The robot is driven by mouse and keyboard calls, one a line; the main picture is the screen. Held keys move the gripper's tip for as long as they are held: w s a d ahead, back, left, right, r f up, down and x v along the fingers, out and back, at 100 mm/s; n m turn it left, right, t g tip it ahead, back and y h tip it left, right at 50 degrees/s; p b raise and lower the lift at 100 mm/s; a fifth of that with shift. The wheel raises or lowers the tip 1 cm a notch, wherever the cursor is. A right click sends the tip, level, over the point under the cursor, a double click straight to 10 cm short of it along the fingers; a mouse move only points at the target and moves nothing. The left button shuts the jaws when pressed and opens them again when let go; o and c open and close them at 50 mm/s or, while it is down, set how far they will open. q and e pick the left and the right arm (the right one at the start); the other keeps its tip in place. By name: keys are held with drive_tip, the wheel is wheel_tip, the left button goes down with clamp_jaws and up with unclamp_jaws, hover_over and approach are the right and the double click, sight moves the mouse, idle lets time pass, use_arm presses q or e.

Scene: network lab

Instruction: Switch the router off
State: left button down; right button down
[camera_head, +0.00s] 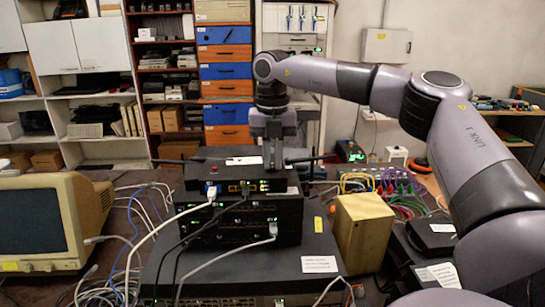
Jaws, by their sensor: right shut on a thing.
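The router (232,185) is a flat black box with thin black antennas, on top of a stack of black network units. Its front has yellow ports and small lights, and a white cable and a dark cable run to it. A small red button (212,170) shows at its top left. A white label lies on its top. My right gripper (273,160) points down at the router's right rear part, shut on it. The exact contact at the fingertips is too small to make out. My left gripper is not in view.
Black units (245,222) are stacked beneath the router on a wide dark case (200,270). An old monitor (50,222) stands left, with loose cables between. A tan box (361,232) stands right, near coloured cables (395,190). Shelves and drawers (226,72) are behind.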

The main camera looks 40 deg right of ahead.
drive_tip(key=shift+w+d+r+g+y, duration=0.1)
drive_tip(key=shift+w+d+g+y, duration=0.15)
drive_tip(key=shift+g+y, duration=0.55)
drive_tip(key=c, duration=1.1)
unclamp_jaws()
drive_tip(key=shift+s+h, duration=0.1)
drive_tip(key=shift+h, duration=0.2)
